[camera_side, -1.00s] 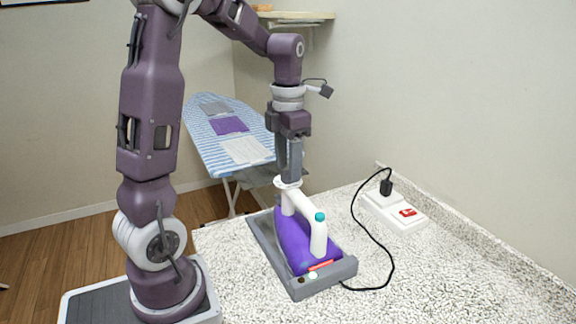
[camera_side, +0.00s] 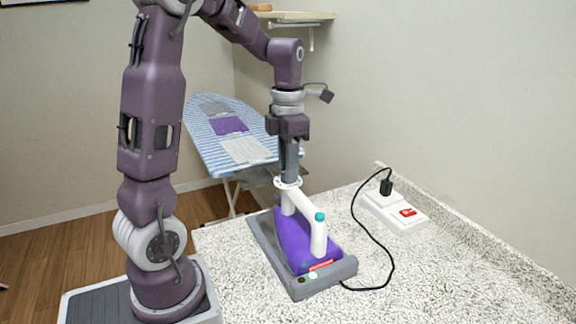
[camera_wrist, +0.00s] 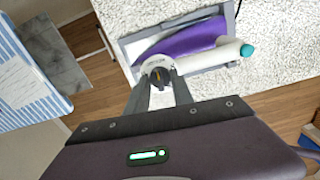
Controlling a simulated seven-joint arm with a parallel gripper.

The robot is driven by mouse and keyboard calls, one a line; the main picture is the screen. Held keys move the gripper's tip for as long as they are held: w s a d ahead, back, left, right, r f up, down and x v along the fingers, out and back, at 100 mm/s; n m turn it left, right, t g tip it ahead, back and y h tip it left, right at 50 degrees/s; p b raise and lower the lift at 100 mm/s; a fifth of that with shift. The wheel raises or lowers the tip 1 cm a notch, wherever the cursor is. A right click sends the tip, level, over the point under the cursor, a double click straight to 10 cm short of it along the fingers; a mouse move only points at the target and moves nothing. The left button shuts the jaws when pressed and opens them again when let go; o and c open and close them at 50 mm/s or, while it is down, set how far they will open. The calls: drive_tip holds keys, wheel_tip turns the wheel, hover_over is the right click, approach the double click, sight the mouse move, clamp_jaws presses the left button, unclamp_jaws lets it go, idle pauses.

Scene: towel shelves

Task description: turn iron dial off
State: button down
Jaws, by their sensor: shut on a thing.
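The purple iron (camera_side: 298,244) with a white handle and a teal button rests in a grey tray (camera_side: 346,268) on the speckled counter. Its white round dial plate (camera_side: 287,183) sits at the back top end of the handle. In the wrist view the dial (camera_wrist: 158,76) has a dark knob between my fingertips. My gripper (camera_side: 288,178) points straight down and is shut on the dial knob. The iron also shows in the wrist view (camera_wrist: 185,42). The knob is mostly hidden by the fingers in the side view, and its setting is too small to read.
A white power strip (camera_side: 395,212) with a red switch stands at the right. The iron's black cord (camera_side: 392,262) is plugged into it and curves over the counter. A striped ironing board (camera_side: 200,127) with folded cloths stands behind. A shelf (camera_side: 297,16) is on the wall.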

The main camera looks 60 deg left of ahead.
drive_tip(key=m, duration=0.6)
drive_tip(key=shift+m, duration=0.4)
drive_tip(key=m, duration=1.3)
drive_tip(key=shift+m, duration=0.3)
drive_tip(key=m, duration=3.2)
drive_tip(key=shift+m, duration=0.3)
